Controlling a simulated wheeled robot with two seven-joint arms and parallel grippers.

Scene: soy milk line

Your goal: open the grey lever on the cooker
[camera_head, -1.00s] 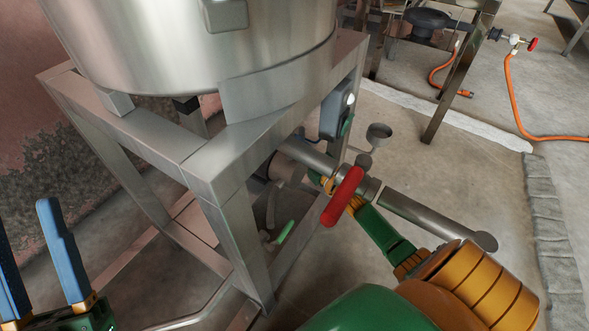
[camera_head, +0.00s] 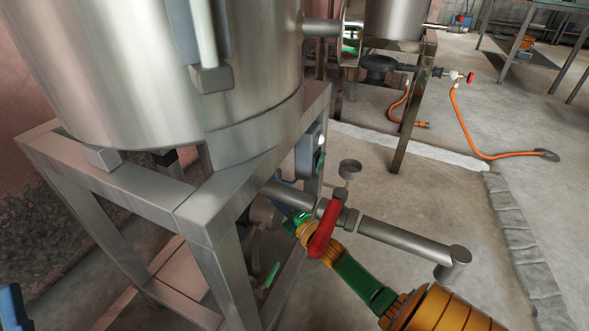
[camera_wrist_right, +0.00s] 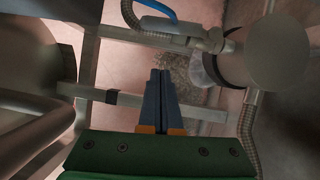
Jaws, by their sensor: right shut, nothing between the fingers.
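The cooker (camera_head: 130,90) is a big steel drum on a square metal frame, at the left of the head view. I cannot pick out its grey lever with certainty. My right arm comes in from the lower right and passes behind a red handle (camera_head: 324,229). My right gripper (camera_wrist_right: 165,72) is shut and empty beneath metal pipes and a blue hose in the right wrist view; its tips are hard to see in the head view. Only a blue fingertip of my left gripper (camera_head: 12,306) shows at the lower left corner, clear of the cooker.
A steel pipe (camera_head: 405,240) runs out to the right beside my right arm. A frame leg (camera_head: 232,275) stands left of the arm, with a green handle (camera_head: 272,275) beyond it. An orange hose (camera_head: 465,135) lies on the floor. Open floor is at the right.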

